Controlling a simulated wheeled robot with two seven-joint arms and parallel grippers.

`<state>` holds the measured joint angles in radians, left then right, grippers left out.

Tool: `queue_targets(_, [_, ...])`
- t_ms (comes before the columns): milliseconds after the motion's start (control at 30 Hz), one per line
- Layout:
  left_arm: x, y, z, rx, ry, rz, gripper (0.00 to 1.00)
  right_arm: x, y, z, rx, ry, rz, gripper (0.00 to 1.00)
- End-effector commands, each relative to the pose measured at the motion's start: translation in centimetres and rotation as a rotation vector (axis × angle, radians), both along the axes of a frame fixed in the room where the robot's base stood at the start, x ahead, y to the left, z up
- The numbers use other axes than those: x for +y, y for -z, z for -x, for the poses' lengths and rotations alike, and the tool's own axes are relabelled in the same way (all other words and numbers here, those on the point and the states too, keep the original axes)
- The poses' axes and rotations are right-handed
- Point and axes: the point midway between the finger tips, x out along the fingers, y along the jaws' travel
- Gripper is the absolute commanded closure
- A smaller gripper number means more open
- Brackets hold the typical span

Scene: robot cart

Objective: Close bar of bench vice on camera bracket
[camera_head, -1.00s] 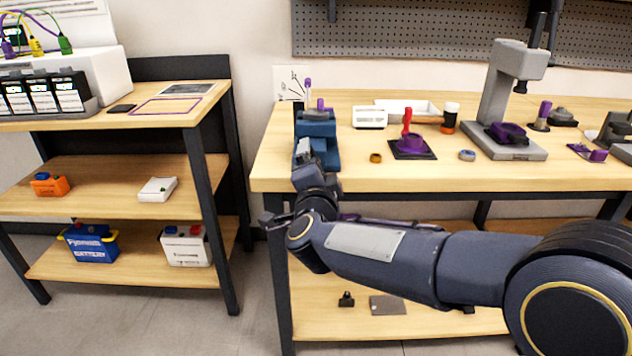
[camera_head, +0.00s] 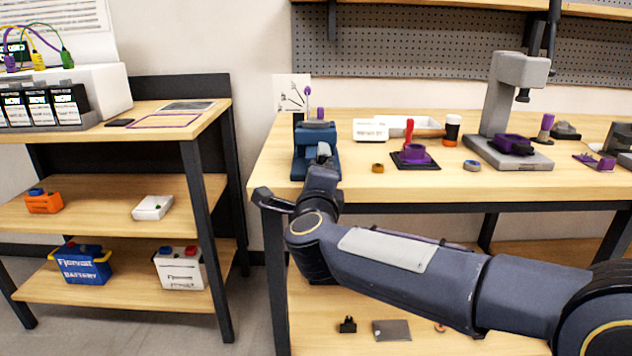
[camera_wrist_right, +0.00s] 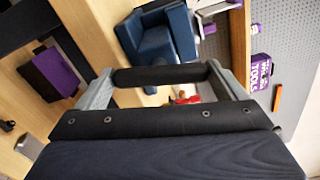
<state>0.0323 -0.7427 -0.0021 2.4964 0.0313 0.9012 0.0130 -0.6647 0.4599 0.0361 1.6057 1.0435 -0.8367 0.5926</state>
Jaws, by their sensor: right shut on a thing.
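The blue bench vice (camera_head: 316,135) stands at the left front of the wooden workbench; it also shows in the right wrist view (camera_wrist_right: 158,42). A small purple piece (camera_head: 320,113) shows at the top of the vice; I cannot tell for sure whether it is the camera bracket. My right gripper (camera_head: 323,153) is at the front of the vice, low by the bench edge. In the right wrist view its grey fingers have a dark bar (camera_wrist_right: 160,75) spanning between them, close to the vice. The wrist hides part of the vice's front. My left gripper is not in view.
On the bench right of the vice are an orange ring (camera_head: 378,168), a black base with a purple part and red handle (camera_head: 414,158), a white box (camera_head: 370,130) and a grey press (camera_head: 505,100). A shelf unit with batteries (camera_head: 180,268) stands left, across a gap.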

Motion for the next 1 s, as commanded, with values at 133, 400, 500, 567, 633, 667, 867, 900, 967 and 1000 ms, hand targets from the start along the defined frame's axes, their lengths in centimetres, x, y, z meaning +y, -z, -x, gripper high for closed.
queue_targets(133, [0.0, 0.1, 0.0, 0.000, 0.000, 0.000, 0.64, 0.0, 0.2, 0.0, 0.003, 0.000, -0.014, 0.32])
queue_targets(400, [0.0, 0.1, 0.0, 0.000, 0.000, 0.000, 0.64, 0.0, 0.2, 0.0, 0.004, 0.000, -0.015, 0.32])
queue_targets(500, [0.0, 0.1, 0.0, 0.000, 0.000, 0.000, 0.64, 0.0, 0.2, 0.0, 0.004, 0.000, -0.014, 0.06])
queue_targets(567, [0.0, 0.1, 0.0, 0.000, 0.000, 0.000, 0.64, 0.0, 0.2, 0.0, 0.004, 0.000, -0.014, 0.00])
queue_targets(633, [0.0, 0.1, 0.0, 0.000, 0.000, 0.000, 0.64, 0.0, 0.1, 0.0, 0.003, 0.000, -0.014, 0.00])
queue_targets(667, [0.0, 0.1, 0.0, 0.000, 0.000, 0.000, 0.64, 0.0, 0.1, 0.0, 0.003, 0.000, -0.014, 0.00])
queue_targets(867, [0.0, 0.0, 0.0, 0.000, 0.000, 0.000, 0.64, 0.1, 0.0, 0.6, 0.002, -0.001, -0.014, 0.00])
queue_targets(900, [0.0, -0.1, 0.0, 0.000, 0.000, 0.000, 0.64, 0.1, 0.0, 1.1, 0.002, -0.001, -0.014, 0.00])
queue_targets(967, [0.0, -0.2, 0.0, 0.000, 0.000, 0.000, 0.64, 0.1, -0.1, 2.0, 0.002, -0.004, -0.013, 0.00])
queue_targets(1000, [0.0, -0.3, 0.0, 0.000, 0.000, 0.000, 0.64, 0.1, -0.1, 2.8, 0.001, -0.002, -0.013, 0.00])
